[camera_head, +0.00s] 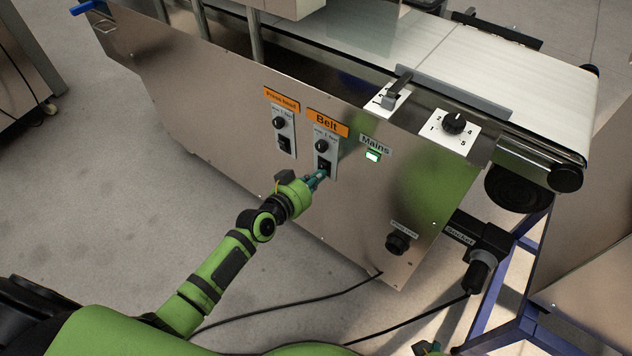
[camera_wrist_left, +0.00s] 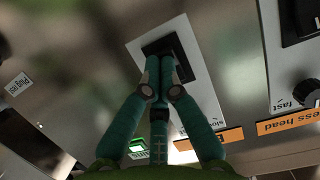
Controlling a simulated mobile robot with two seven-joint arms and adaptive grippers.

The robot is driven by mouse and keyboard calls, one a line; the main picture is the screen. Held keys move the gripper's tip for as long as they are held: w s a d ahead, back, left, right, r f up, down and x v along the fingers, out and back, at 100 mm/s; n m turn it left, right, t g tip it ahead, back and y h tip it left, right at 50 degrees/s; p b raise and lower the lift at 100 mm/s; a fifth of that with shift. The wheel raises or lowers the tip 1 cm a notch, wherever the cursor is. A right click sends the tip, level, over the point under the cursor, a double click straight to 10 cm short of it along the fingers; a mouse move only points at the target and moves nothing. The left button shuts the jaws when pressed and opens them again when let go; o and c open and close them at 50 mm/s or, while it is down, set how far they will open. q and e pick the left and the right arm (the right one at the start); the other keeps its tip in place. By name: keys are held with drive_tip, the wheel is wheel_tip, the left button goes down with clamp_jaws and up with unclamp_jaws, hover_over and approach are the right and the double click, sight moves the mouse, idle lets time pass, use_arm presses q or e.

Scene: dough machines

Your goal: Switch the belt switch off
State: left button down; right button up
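The belt switch (camera_head: 323,163) is a black rocker on a pale plate, below the black knob and the orange Belt label (camera_head: 327,122) on the machine's metal side. My left gripper (camera_head: 318,178) is right at this switch. In the left wrist view the teal fingertips of the left gripper (camera_wrist_left: 167,68) are together, in front of the black switch (camera_wrist_left: 178,45), and partly hide it. I cannot tell whether they touch it or which way the rocker is tipped. A green part of my right arm's end (camera_head: 428,348) shows at the bottom edge; its fingers are not clear.
The Press head switch (camera_head: 284,143) sits just left of the Belt plate. A green-lit Mains switch (camera_head: 373,156) is to the right. A dial (camera_head: 454,124) and lever (camera_head: 397,90) are above. A socket with plug (camera_head: 480,270) and cables lie at lower right.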

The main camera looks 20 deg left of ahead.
use_arm(q)
drive_tip(key=t+b, duration=0.1)
drive_tip(key=b, duration=0.1)
drive_tip(key=t+b, duration=0.1)
drive_tip(key=b, duration=0.2)
drive_tip(key=t+h+b, duration=0.1)
drive_tip(key=b, duration=0.2)
drive_tip(key=shift+w+d+f, duration=0.15)
drive_tip(key=shift+w+d, duration=0.05)
drive_tip(key=shift+w, duration=0.05)
use_arm(e)
drive_tip(key=w+a+r+t+y, duration=0.1)
drive_tip(key=w+a+r+t, duration=0.1)
drive_tip(key=r, duration=0.6)
drive_tip(key=w+a+r+t, duration=0.2)
drive_tip(key=w+r+t, duration=0.2)
drive_tip(key=w+r, duration=0.2)
drive_tip(key=w+a+r+n+t+y, duration=0.1)
drive_tip(key=w+r+t, duration=0.3)
drive_tip(key=r, duration=0.6)
drive_tip(key=shift+w+a+y, duration=0.3)
drive_tip(key=shift+w+a, duration=0.1)
drive_tip(key=shift+w, duration=0.1)
